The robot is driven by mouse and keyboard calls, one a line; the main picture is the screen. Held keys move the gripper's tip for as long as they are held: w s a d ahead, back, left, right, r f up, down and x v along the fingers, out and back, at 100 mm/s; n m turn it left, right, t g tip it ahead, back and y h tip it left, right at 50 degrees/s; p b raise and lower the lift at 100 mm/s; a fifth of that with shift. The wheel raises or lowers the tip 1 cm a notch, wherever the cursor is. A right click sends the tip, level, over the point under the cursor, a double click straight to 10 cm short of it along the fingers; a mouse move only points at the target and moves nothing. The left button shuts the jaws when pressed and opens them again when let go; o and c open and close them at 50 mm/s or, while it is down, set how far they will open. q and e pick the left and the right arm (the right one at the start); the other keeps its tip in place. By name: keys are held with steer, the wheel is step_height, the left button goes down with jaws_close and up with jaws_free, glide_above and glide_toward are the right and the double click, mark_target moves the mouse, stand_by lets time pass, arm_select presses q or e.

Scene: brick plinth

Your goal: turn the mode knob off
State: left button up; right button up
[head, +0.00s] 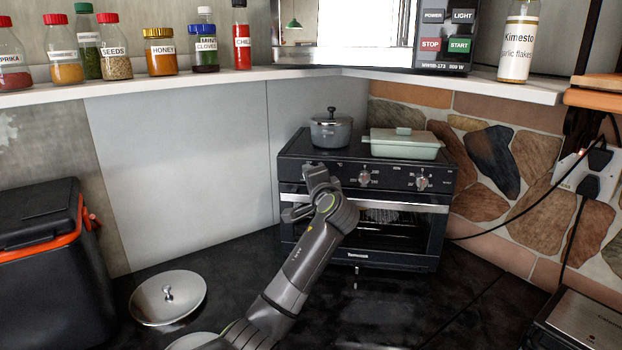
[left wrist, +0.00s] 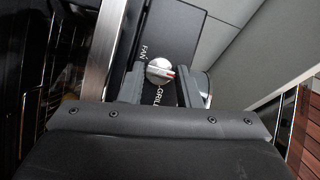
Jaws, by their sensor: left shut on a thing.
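The mode knob (left wrist: 159,69) is a round silver knob with a red mark, on the oven's dark panel between the labels FAN and GRILL in the left wrist view. My left gripper (left wrist: 160,82) is shut on it, one finger on each side. The red mark points towards the right finger, to neither label squarely. In the head view my left gripper (head: 314,182) is at the left end of the front panel of the toaster oven (head: 360,255) and hides this knob. My right gripper is in neither view.
Two more knobs, a middle one (head: 364,178) and a right one (head: 422,183), sit on the panel. A grey pot (head: 331,131) and a pale green dish (head: 404,144) stand on the oven. A lid (head: 167,298) lies on the counter at left, near a black cooler box (head: 40,260).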

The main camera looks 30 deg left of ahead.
arm_select(q)
steer(key=shift+f, duration=0.3)
steer(key=o, duration=0.7)
steer(key=shift+c, duration=0.2)
steer(key=shift+o, duration=1.3)
steer(key=shift+a+r, duration=0.1)
steer(key=shift+r, duration=0.05)
steer(key=shift+s, duration=0.1)
steer(key=b+v, duration=0.4)
steer(key=v, duration=1.3)
steer(key=shift+d, duration=0.25)
